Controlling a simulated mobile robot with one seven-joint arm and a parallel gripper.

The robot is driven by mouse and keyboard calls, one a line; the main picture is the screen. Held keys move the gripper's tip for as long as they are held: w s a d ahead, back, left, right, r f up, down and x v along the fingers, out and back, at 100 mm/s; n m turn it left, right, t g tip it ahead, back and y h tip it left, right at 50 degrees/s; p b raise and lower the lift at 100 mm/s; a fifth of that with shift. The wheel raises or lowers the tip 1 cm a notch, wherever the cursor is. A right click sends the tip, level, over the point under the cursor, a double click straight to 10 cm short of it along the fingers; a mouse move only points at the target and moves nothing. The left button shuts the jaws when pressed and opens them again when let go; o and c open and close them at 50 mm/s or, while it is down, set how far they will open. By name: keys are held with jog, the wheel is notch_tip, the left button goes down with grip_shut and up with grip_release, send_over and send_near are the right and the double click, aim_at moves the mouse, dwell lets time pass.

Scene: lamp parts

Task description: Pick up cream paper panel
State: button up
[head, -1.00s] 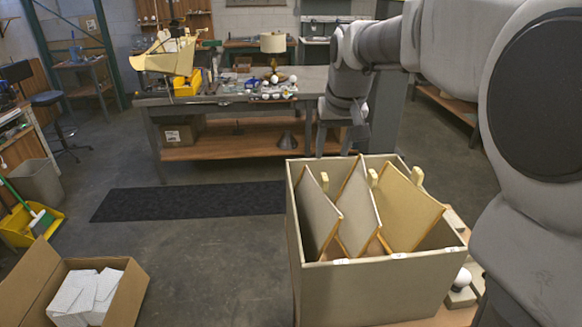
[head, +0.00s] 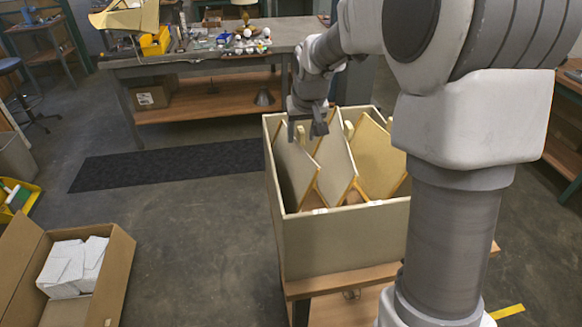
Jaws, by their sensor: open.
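Several cream paper panels with wooden edges stand tilted in a large beige bin. The left panel (head: 296,165) leans near the bin's left wall, the middle panel (head: 335,160) is beside it, and the right panel (head: 378,155) is partly hidden by my arm. The bin (head: 345,240) sits on a wooden stand. My gripper (head: 307,132) is open, pointing down at the back left of the bin, over the top of the left panel. I cannot tell whether its fingers touch a panel.
A workbench (head: 210,58) with lamp parts and a lamp stands behind the bin. A cardboard box (head: 115,270) with white packets lies on the floor at the lower left. A dark mat (head: 165,165) and bare floor lie between.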

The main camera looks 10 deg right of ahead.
grip_shut()
jog(key=shift+r, duration=0.1)
dwell(1.2)
